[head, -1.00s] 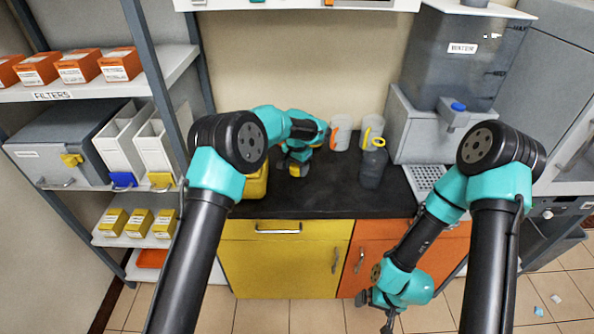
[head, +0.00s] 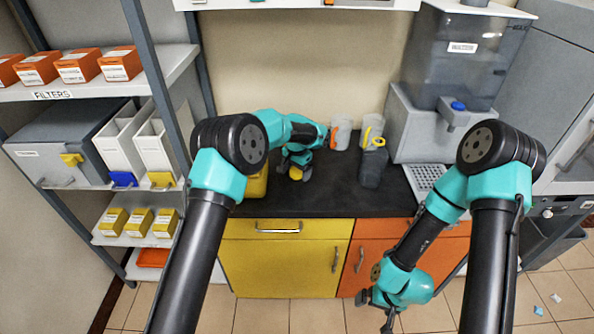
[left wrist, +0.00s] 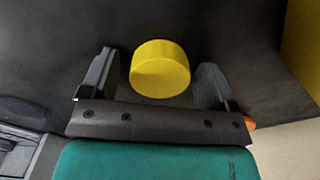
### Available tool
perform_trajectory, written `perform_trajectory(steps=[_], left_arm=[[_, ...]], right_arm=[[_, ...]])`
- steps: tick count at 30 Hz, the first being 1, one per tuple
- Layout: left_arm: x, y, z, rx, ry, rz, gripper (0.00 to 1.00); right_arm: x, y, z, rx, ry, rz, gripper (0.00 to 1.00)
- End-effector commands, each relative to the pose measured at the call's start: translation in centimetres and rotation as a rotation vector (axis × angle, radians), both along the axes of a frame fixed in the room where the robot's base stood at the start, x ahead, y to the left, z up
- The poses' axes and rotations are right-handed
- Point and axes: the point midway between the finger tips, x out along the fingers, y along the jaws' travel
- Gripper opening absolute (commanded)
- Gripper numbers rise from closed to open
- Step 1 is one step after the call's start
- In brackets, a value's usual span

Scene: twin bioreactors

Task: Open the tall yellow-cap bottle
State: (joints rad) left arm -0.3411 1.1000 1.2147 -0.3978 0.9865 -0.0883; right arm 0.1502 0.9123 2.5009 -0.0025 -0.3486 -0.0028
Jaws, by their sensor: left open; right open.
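The yellow cap (left wrist: 160,70) is a round, plain disc between the two fingers of my left gripper (left wrist: 155,82) in the left wrist view. Gaps show between the cap and both fingers. The bottle's body is hidden under the cap in that view. In the head view my left gripper (head: 296,168) is low over the dark counter, open, and the yellow cap (head: 296,174) shows at its fingers. My right gripper (head: 375,311) is open and empty, hanging low in front of the orange cabinet.
A yellow container (head: 256,186) stands left of my left gripper on the dark counter (head: 330,200). A grey dispenser (head: 440,125) is at the right.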

Motion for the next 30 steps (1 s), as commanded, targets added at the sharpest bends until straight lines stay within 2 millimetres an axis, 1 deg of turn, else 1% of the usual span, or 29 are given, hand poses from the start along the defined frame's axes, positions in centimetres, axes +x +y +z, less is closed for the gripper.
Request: perform_trajectory(steps=[5, 8, 11, 14, 21, 24, 27, 30], left_arm=[[0.0, 0.0, 0.4, -0.001, -0.001, 0.000, 0.81], [0.1, 0.0, 1.2, -0.001, -0.003, 0.000, 0.81], [0.1, -0.1, 2.4, -0.001, -0.003, 0.000, 0.81], [0.1, -0.1, 4.1, -0.001, -0.004, -0.001, 0.81], [0.0, 0.0, 8.7, -0.002, -0.004, 0.001, 0.81], [0.0, -0.1, 10.3, -0.002, -0.002, 0.000, 0.81], [0.0, 0.0, 11.5, 0.000, -0.001, 0.000, 0.81], [0.0, 0.0, 12.1, 0.000, -0.002, 0.000, 0.81]], right_arm=[[0.0, 0.0, 0.0, 0.000, 0.000, 0.000, 1.00], [0.0, 0.0, 0.0, 0.000, 0.000, 0.000, 1.00], [0.0, 0.0, 0.0, 0.000, 0.000, 0.000, 1.00], [0.0, 0.0, 0.0, 0.000, 0.000, 0.000, 1.00], [0.0, 0.0, 0.0, 0.000, 0.000, 0.000, 1.00], [0.0, 0.0, 0.0, 0.000, 0.000, 0.000, 1.00], [0.0, 0.0, 0.0, 0.000, 0.000, 0.000, 1.00], [0.0, 0.0, 0.0, 0.000, 0.000, 0.000, 1.00]])
